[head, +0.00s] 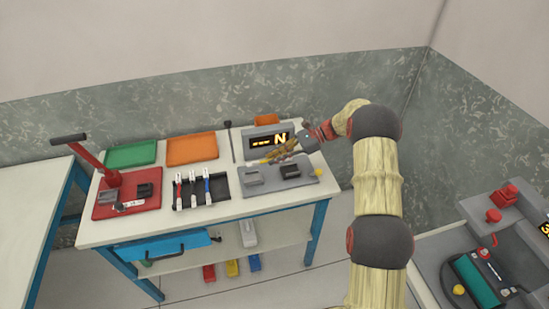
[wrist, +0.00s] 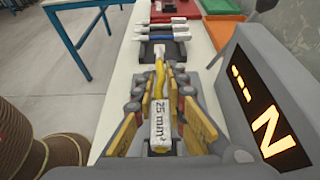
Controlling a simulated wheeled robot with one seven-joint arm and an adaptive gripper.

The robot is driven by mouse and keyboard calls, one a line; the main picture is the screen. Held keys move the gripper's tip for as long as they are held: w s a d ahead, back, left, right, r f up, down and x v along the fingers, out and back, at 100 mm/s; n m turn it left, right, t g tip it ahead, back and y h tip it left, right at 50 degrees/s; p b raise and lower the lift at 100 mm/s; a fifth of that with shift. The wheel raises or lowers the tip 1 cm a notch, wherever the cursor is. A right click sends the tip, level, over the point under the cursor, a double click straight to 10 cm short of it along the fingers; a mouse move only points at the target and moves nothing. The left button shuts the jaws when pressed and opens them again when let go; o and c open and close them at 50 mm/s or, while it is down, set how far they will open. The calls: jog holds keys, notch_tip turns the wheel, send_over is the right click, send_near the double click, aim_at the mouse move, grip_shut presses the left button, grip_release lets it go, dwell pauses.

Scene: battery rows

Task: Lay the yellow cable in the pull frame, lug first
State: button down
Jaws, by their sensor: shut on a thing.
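The yellow cable (wrist: 160,72) runs between my gripper's fingers (wrist: 160,108) in the wrist view. Its white end marked "25 mm²" (wrist: 160,125) faces the camera, and its far end is pale. My gripper is shut on the cable. In the head view my gripper (head: 272,158) is at the pull frame (head: 276,187), between its lit display and its two grey blocks (head: 252,176) (head: 290,170). A small yellow bit of the cable (head: 259,161) shows there. The exact gap between cable and frame cannot be told.
The display (head: 268,140) reads dashes and N and stands close beside my gripper. A black rack (head: 201,191) with several cables and a red lever press (head: 127,200) stand to the left. Green (head: 131,154) and orange (head: 192,148) trays lie behind. A yellow knob (head: 318,171) is at the frame's right.

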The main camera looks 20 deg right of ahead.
jog(key=shift+d+p, duration=0.15)
jog(key=shift+p, duration=0.25)
jog(key=shift+f+b, duration=1)
jog(key=shift+f, duration=2.4)
jog(key=c, duration=1.7)
grip_release()
jog(key=shift+c, duration=0.2)
